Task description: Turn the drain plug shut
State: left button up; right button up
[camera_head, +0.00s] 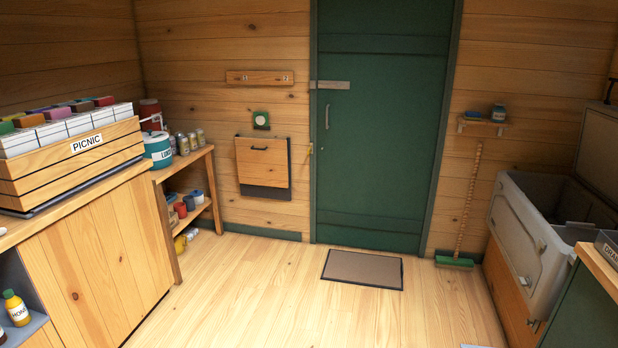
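A large grey cooler chest (528,232) stands at the right with its lid (590,150) raised and its dark inside partly showing. A small pale spot (522,281) is low on the cooler's near side; it is too small to tell whether it is the drain plug or how it is turned. Neither of my grippers is in view.
A counter (100,255) with a PICNIC crate (75,165) stands at the left, beside a shelf (185,165) with jars and a teal jug (158,152). A doormat (362,269) lies before the green door (385,130). A broom (455,262) leans near the cooler. The middle floor is clear.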

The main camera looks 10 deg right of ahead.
aim_at(524, 282)
jog(key=i+z, duration=0.1)
jog(key=i, duration=0.45)
jog(key=i+j+z, duration=0.1)
jog(key=i, duration=0.4)
jog(key=i+j+z, duration=0.15)
jog(key=i, duration=0.4)
jog(key=i+z, duration=0.25)
jog(key=z, duration=0.15)
jog(key=i+z, duration=0.55)
jog(key=z, duration=0.2)
jog(key=i+j+z, duration=0.2)
jog(key=z, duration=0.2)
jog(key=i+j+z, duration=0.1)
jog(key=i+z, duration=0.35)
jog(key=i+j+z, duration=0.2)
jog(key=z, duration=0.3)
